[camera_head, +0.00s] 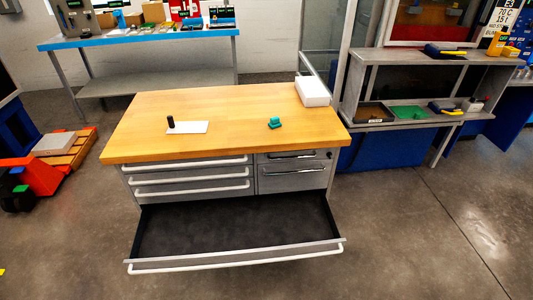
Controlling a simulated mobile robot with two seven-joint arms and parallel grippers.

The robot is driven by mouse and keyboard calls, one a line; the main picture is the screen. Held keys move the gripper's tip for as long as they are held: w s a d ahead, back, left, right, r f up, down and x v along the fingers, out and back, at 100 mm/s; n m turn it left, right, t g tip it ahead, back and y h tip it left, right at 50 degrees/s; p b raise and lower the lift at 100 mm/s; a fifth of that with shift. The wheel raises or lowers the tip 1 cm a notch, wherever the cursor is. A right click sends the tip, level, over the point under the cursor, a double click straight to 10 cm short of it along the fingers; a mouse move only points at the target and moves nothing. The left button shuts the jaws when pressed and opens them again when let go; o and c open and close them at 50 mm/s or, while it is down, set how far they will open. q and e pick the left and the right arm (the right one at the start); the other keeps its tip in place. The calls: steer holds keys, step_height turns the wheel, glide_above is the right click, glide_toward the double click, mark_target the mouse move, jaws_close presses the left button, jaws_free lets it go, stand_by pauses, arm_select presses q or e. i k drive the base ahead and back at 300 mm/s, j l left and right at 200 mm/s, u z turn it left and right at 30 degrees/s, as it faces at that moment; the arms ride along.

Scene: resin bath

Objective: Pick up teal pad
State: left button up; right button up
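A small teal pad (274,123) lies on the wooden top of the workbench (225,105), right of the middle. It looks like a teal block with a raised part; its fine shape is too small to tell. Neither of my grippers shows in the head view, and nothing touches the pad.
A black cylinder (171,122) stands at a white sheet (190,128) on the bench. A white box (313,93) sits at the back right corner. The wide bottom drawer (235,228) is pulled out, empty, toward me. Shelving (410,70) stands to the right.

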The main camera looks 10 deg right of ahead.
mark_target(275, 122)
steer(key=i+l+u, duration=0.15)
steer(key=l, duration=0.3)
steer(key=i+l+u, duration=0.1)
steer(key=i+l, duration=0.2)
steer(key=l, duration=0.15)
steer(key=i+l+u, duration=0.15)
steer(key=l, duration=0.3)
steer(key=i+l+u, duration=0.1)
steer(key=l, duration=0.4)
steer(key=i+l+u, duration=0.15)
steer(key=l, duration=0.35)
steer(key=i+l+u, duration=0.1)
steer(key=i+l, duration=0.15)
steer(key=l, duration=0.3)
steer(key=i+l+u, duration=0.15)
steer(key=l, duration=0.35)
steer(key=l+u, duration=0.1)
steer(key=l, duration=0.45)
